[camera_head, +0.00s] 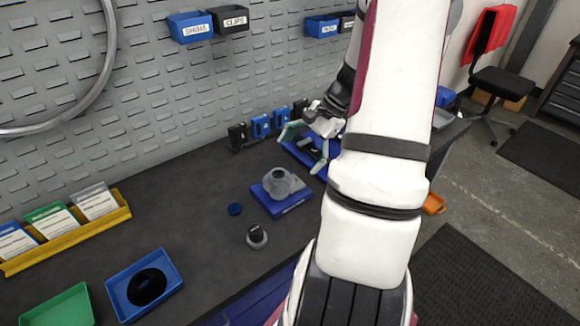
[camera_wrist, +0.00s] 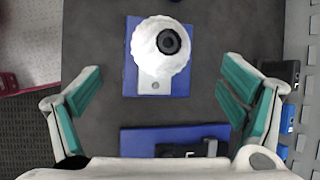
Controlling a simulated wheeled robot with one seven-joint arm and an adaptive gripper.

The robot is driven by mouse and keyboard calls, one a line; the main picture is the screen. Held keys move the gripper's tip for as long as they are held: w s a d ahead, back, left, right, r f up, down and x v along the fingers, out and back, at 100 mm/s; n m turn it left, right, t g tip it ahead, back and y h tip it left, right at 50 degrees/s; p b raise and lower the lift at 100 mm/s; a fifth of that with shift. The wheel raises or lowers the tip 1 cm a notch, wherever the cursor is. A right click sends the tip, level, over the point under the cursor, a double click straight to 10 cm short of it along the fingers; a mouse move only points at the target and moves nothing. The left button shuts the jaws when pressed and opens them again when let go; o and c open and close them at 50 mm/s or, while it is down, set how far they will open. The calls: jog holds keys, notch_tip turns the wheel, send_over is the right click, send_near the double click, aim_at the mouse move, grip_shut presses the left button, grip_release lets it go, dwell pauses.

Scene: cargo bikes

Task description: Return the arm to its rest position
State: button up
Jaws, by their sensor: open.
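My white arm reaches across the right half of the head view, out over the dark workbench. My gripper (camera_head: 304,148) is open, above or beside a blue tray (camera_head: 299,160) that holds a black item. In the wrist view its two green-padded fingers (camera_wrist: 160,95) are spread wide with nothing between them. A pale round part with a dark centre (camera_wrist: 155,47) sits on a blue block (camera_wrist: 131,78) ahead of the fingers. The blue tray (camera_wrist: 135,139) with the black item (camera_wrist: 190,149) lies nearer the palm and is partly hidden by it.
A pegboard wall (camera_head: 150,90) with small bins stands behind the bench. An office chair (camera_head: 500,82) stands at the right.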

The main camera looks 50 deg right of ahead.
jog(key=v, duration=0.3)
jog(key=shift+s+d+r, duration=0.15)
jog(key=shift+d+r, duration=0.05)
jog(key=shift+r, duration=0.1)
jog(key=w+a+r+n+g+h, duration=0.1)
jog(key=w+a+r+n, duration=0.1)
jog(key=a+r+n, duration=0.35)
jog(key=w+a+r+n+g+h, duration=0.1)
jog(key=w+a+r+n+h, duration=0.15)
jog(key=a+r, duration=0.65)
jog(key=s+a+r+n+t, duration=0.2)
jog(key=s+a+n, duration=0.3)
jog(key=a, duration=0.3)
jog(key=s+a+r+n+t+h, duration=0.1)
jog(key=s+a+r+n, duration=0.2)
jog(key=a, duration=0.6)
jog(key=s+n, duration=0.2)
jog(key=n, duration=0.1)
jog(key=shift+a+r+n+t, duration=0.25)
jog(key=shift+a+n+t, duration=0.05)
jog(key=shift+t, duration=0.1)
